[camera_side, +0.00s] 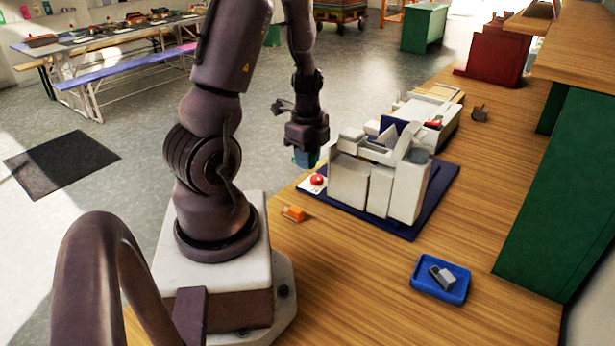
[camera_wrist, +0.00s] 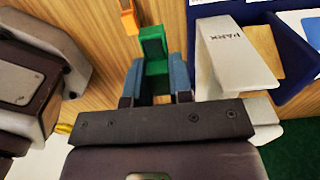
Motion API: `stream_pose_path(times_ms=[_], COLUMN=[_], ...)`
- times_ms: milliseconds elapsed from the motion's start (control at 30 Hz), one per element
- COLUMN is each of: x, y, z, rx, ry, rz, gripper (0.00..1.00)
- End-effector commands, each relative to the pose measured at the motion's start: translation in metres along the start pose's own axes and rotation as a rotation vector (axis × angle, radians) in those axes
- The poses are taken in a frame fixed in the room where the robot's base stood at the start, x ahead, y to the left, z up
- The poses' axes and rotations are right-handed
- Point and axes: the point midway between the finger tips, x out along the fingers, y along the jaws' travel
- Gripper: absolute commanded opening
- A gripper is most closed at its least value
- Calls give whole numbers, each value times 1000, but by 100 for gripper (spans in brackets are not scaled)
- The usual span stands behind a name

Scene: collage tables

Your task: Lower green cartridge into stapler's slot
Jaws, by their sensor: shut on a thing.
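My gripper (camera_side: 306,158) hangs just left of a large white block-built machine (camera_side: 376,190), which may be the stapler. In the wrist view my gripper (camera_wrist: 155,80) has its blue fingers shut on a green cartridge (camera_wrist: 154,46), which sticks out beyond the fingertips. In the wrist view a white panel marked "PARK" (camera_wrist: 236,50) stands right of the fingers, apart from the cartridge. I cannot make out the slot in either view.
The machine stands on a navy mat (camera_side: 436,193). A red button (camera_side: 317,180) on a white plate lies by the mat's left edge. An orange object (camera_side: 292,213) lies on the wood nearer my base. A blue tray (camera_side: 456,292) with a grey item stands front right. Bare wood lies between.

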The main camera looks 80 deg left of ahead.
Motion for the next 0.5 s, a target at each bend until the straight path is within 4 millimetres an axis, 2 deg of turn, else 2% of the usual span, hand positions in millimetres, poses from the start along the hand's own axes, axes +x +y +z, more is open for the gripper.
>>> stream_pose_path(times_ms=[100,367,500], x=[-24,-57,-83], y=[-1,-1,-2], z=[-1,0,0], rx=[3,2,3], ry=[1,1,1], rz=[-7,-4,-9], gripper=[7,7,7])
